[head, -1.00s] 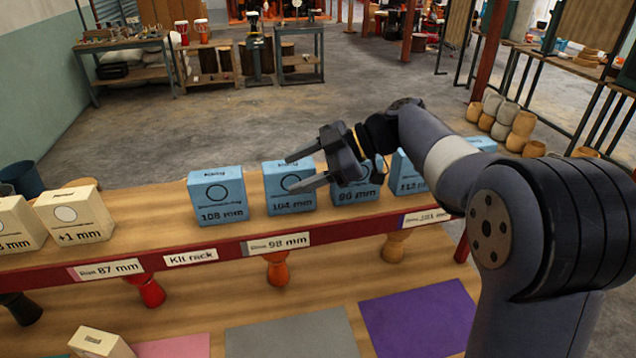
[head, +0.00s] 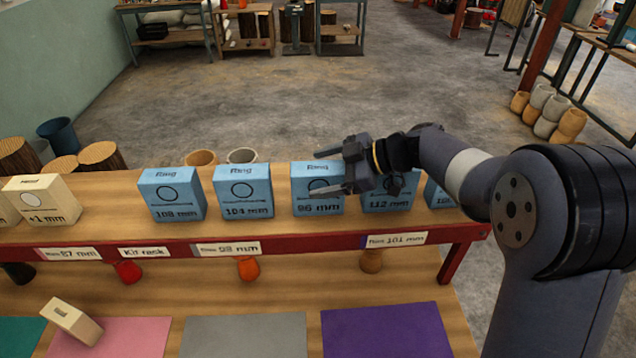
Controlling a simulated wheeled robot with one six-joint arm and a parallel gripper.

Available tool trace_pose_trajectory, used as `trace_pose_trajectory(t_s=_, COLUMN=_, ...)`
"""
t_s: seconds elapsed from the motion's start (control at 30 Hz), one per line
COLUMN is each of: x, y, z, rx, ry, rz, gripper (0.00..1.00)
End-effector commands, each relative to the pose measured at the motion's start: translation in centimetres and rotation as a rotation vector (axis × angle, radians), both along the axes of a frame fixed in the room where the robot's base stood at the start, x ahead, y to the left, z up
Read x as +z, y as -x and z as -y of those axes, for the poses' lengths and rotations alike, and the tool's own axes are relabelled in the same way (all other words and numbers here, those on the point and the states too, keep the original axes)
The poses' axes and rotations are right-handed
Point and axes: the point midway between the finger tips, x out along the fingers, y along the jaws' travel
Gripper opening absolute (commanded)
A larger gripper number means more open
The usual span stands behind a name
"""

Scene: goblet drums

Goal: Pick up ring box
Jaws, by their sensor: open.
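Several blue ring boxes stand upright in a row on the upper shelf. They include a 108 mm box (head: 171,196), a 104 mm box (head: 243,192), a 96 mm box (head: 304,192), a 112 mm box (head: 390,197) and one more at the right end (head: 437,196), its label partly hidden by my arm. My gripper (head: 322,172) is open, its fingers pointing left in front of the 96 mm box in the picture. The fingers overlap that box's upper and right parts. I cannot tell whether they touch it. Nothing is between the fingers.
Cream boxes (head: 42,201) stand at the shelf's left. Pink, grey and purple mats (head: 385,332) lie on the lower board, with a tilted cream box (head: 72,321).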

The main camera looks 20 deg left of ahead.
Motion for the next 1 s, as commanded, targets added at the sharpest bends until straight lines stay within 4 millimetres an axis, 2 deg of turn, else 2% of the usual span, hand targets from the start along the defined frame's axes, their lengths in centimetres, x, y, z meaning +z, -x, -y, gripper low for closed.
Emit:
trace_pose_trajectory(t_s=0.2, x=-0.08, y=0.0, z=-0.02, rx=-0.001, ry=0.0, rz=0.0, gripper=0.8)
trace_pose_trajectory(t_s=1.0, x=-0.11, y=0.01, z=0.01, rx=0.0, ry=0.0, rz=-0.001, gripper=0.15)
